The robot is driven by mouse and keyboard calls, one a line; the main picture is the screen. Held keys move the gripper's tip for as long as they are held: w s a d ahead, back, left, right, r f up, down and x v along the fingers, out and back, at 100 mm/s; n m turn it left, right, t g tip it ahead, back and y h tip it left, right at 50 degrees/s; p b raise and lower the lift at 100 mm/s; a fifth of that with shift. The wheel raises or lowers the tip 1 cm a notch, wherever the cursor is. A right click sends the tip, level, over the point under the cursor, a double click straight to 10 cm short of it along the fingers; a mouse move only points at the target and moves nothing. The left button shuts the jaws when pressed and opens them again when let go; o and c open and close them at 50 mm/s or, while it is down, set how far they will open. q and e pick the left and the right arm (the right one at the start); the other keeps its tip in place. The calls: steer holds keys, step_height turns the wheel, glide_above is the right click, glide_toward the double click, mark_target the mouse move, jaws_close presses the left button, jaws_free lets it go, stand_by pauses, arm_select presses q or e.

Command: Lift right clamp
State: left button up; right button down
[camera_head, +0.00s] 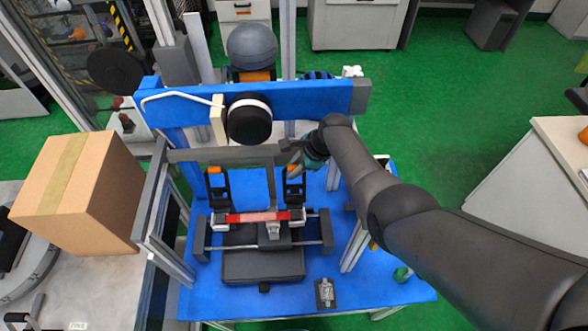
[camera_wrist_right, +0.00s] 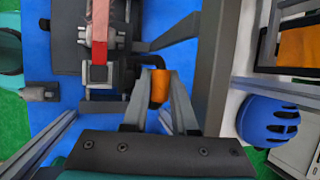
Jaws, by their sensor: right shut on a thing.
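The right clamp (camera_head: 294,191) is black with an orange tip and stands upright at the back right of the drop tower's blue base. My right gripper (camera_head: 297,168) reaches in from the right and is at the clamp's top. In the right wrist view, its two grey fingers (camera_wrist_right: 160,90) are shut on the clamp's orange tip (camera_wrist_right: 159,86). The left clamp (camera_head: 218,188) is a matching one and stands upright to the left. A red and white specimen (camera_head: 250,217) lies across the fixture between them. My left gripper is not in view.
A blue crossbeam (camera_head: 310,100) with a black round weight (camera_head: 249,120) stands above the base. Grey posts (camera_head: 355,246) flank the work space. A cardboard box (camera_head: 75,190) sits at the left. A small metal part (camera_head: 326,293) lies on the front of the base.

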steer(key=shift+w+r, duration=0.1)
steer(key=shift+w, duration=0.05)
steer(key=c, duration=1)
jaws_free()
steer(key=shift+d+r+p, duration=0.1)
steer(key=shift+r+p, duration=0.15)
steer(key=shift+p, duration=0.05)
steer(key=p+v, duration=0.6)
steer(key=v, duration=0.8)
steer(key=shift+s+r+p, duration=0.2)
steer(key=shift+r+p, duration=0.15)
